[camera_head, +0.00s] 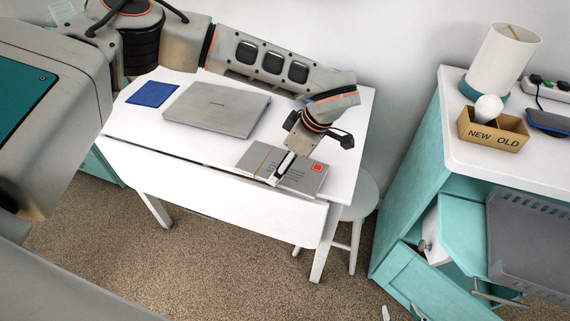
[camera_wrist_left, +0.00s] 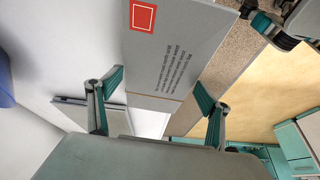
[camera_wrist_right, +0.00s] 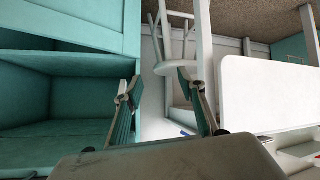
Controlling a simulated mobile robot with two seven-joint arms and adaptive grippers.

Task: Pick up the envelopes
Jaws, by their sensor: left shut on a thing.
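The envelopes (camera_head: 303,176) are a grey stack with a tan band, printed text and a red stamp, at the right front of the white table in the head view. My left gripper (camera_head: 281,167) is shut across their short width. In the left wrist view the envelopes (camera_wrist_left: 178,45) run between its two fingers, stamp end at the top. I cannot tell whether the stack touches the table. My right gripper (camera_head: 400,312) shows only its fingertips at the head view's bottom edge. In the right wrist view its fingers (camera_wrist_right: 158,85) stand apart with nothing between them.
A closed laptop (camera_head: 216,108) and a blue flat item (camera_head: 152,93) lie on the table (camera_head: 190,186). A white stool (camera_head: 358,196) stands at its right. The teal cabinet (camera_head: 405,200) further right has open parts jutting out and a NEW/OLD box (camera_head: 492,137) on top.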

